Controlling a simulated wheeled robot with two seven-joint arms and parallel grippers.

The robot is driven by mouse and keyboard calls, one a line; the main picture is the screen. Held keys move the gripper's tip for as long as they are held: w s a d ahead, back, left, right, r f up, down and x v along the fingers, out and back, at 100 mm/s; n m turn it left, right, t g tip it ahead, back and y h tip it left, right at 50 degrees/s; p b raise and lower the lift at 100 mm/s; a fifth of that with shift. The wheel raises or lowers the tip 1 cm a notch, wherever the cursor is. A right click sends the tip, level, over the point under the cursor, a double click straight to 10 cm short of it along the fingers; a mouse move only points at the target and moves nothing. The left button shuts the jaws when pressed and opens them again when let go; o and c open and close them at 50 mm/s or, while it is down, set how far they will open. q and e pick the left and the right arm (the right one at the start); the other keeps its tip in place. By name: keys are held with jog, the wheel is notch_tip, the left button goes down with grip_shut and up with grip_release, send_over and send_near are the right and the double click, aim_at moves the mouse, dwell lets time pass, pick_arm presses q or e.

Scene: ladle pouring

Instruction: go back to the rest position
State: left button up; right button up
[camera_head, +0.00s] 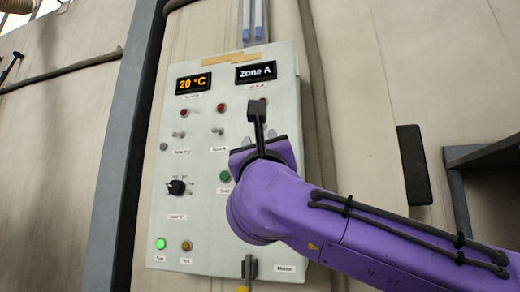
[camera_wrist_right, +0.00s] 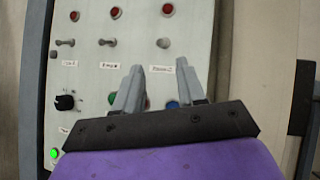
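My right gripper (camera_head: 262,150) is in front of the control panel (camera_head: 215,70), on a purple arm that comes in from the lower right. In the wrist view my right gripper (camera_wrist_right: 160,72) has its two grey fingers apart, pointing at the panel. Nothing shows between them except the panel face and part of a blue button (camera_wrist_right: 172,104) low down. Whether the fingertips touch the panel cannot be told. My left gripper is not in view.
The panel has a 20 °C display (camera_head: 194,83), a Zone A display (camera_head: 256,72), toggle switches, a black knob (camera_head: 177,187) and a lit green lamp (camera_head: 160,244). A dark post (camera_head: 125,140) stands left of it. A black box (camera_head: 414,165) is on the right wall.

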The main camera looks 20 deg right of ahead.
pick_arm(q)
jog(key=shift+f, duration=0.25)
pick_arm(e)
jog(key=shift+s+a+f, duration=0.15)
jog(key=shift+s+f, duration=0.15)
jog(key=shift+s, duration=0.15)
